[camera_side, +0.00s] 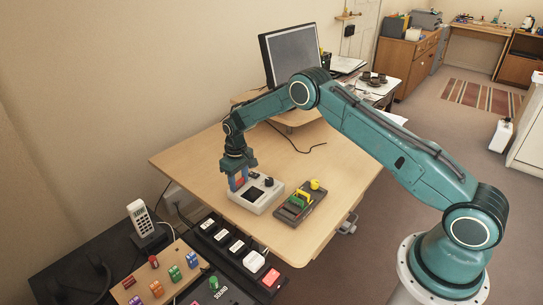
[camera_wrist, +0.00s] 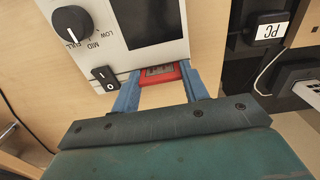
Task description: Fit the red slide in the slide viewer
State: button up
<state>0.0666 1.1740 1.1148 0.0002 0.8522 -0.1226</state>
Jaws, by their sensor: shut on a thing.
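The slide viewer (camera_side: 267,203) is a pale box on the desk, with a dark screen and a black knob. It also shows in the wrist view (camera_wrist: 174,52), with its knob, a rocker switch and part of its screen. The red slide (camera_wrist: 161,74) is between the two blue fingers of my gripper (camera_wrist: 156,92), which is shut on it. The slide is right at the viewer's edge; I cannot tell whether any of it is inside. In the side view my gripper (camera_side: 238,184) points down at the viewer's left end and mostly hides the slide.
A dark rack (camera_side: 310,205) with yellow and green pieces stands right of the viewer. A monitor (camera_side: 292,52) is at the back. A black panel with switches (camera_side: 225,242) and a board of coloured pieces (camera_side: 155,280) lie in front. The desk's left part is clear.

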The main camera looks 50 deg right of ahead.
jog(key=shift+f, duration=0.1)
jog(key=o, duration=1)
jog(key=shift+c, duration=0.2)
jog(key=shift+o, duration=0.4)
jog(key=shift+o, duration=0.8)
jog(key=shift+r, duration=3.5)
